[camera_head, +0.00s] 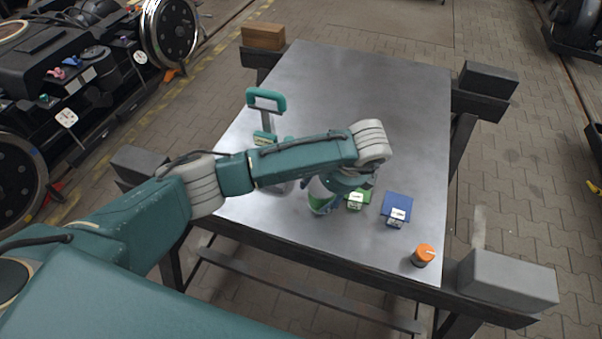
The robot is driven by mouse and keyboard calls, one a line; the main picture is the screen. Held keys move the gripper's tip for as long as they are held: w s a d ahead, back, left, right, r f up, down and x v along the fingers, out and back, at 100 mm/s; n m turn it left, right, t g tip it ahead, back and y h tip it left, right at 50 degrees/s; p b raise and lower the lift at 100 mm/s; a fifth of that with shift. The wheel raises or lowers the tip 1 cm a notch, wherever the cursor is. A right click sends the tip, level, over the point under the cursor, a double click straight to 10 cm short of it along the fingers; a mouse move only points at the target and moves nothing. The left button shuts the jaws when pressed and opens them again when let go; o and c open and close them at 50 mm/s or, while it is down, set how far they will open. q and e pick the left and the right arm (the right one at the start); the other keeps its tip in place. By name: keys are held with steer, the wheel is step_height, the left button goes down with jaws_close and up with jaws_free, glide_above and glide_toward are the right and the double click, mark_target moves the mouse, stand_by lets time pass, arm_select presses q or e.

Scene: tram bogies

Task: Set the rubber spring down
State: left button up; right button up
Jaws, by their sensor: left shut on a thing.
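My left gripper (323,194) reaches over the near middle part of the grey metal table (405,95), pointing down and partly hidden by its own wrist. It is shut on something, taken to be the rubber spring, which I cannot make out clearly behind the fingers. Whether the held thing touches the table top I cannot tell. Just right of the gripper is a green block with a white label (355,201). Further right is a blue block with a white label (397,208). My right gripper is not in view.
An orange-capped jar (423,254) stands near the table's front right corner. A teal-handled tool (266,103) stands at the left, partly behind my arm. A bogie with wheels (171,30) is at the upper left.

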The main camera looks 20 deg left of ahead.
arm_select(q)
steer(key=w+a, duration=0.1)
steer(key=a, duration=0.1)
steer(key=w+a+p, duration=0.1)
steer(key=shift+a+f, duration=0.1)
steer(key=shift+a, duration=0.25)
steer(key=w+a+p, duration=0.2)
steer(key=a, duration=0.1)
steer(key=shift+a+f+p, duration=0.15)
steer(key=shift+f+p, duration=0.05)
steer(key=shift+p, duration=0.1)
steer(key=shift+f, duration=0.35)
steer(key=shift+c, duration=0.9)
steer(key=shift+f, duration=0.1)
steer(key=o, duration=1.5)
steer(key=shift+o, duration=0.8)
